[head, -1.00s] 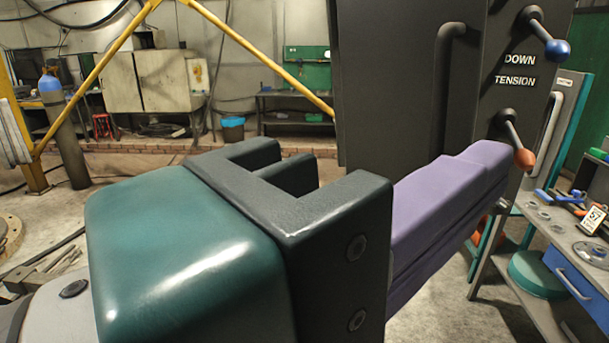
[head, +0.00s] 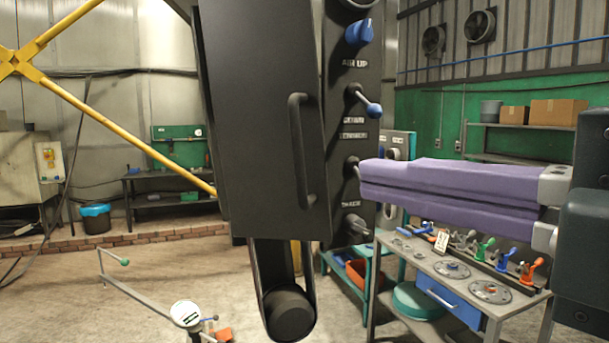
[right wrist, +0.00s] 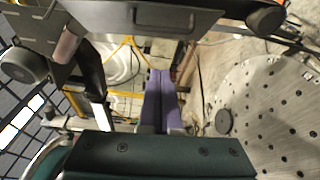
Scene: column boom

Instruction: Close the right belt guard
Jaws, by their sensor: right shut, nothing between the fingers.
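The belt guard is a dark grey panel (head: 262,110) with a bar handle (head: 300,150) near its right edge, in the middle of the head view. Below it a dark belt loops around a round pulley (head: 289,312). My right gripper (head: 364,182) comes in from the right, with its purple fingers shut together and empty. Its tips are right of the handle, in front of the lever panel in the picture; I cannot tell the gap. The right wrist view shows the shut fingers (right wrist: 160,76) and a dark panel (right wrist: 135,14) with a handle above them. My left gripper is out of view.
A dark control panel (head: 352,95) with blue-knobbed levers stands just right of the guard. A grey workbench (head: 405,258) with discs and small clamps is below my right gripper. A yellow brace (head: 120,120) crosses at left. The floor at lower left is mostly open.

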